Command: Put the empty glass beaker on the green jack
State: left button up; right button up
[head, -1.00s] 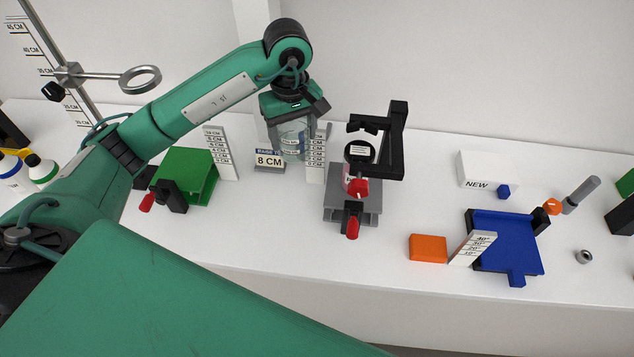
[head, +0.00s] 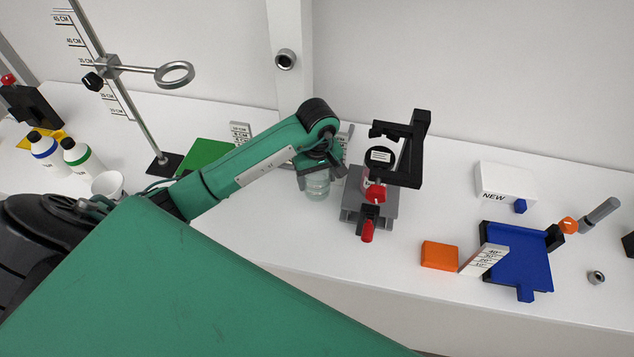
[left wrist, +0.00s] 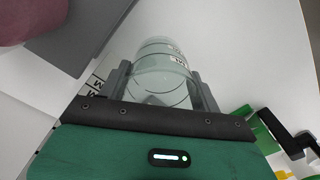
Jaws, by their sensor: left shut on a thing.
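The clear glass beaker (head: 317,187) is in my left gripper (head: 318,176), just left of the grey jack. In the left wrist view the beaker (left wrist: 160,68) sits between the two grey fingers of my left gripper (left wrist: 163,84), which are shut on it. I cannot tell whether its base touches the table. The green jack (head: 205,153) is to the left, mostly hidden behind my left arm. A part of it shows at the right of the left wrist view (left wrist: 262,133). My right gripper is not in view.
A grey jack (head: 383,206) with a red-knobbed black clamp stands close right of the beaker. A ring stand (head: 150,130), bottles (head: 80,155) and a white cup (head: 108,184) are at left. An orange block (head: 440,255) and blue tray (head: 520,262) are at right.

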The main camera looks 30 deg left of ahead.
pick_arm(q)
jog(key=shift+f+p, duration=0.3)
jog(key=shift+f, duration=1.6)
jog(key=o, duration=1)
jog(key=shift+o, duration=0.2)
jog(key=shift+r, duration=0.15)
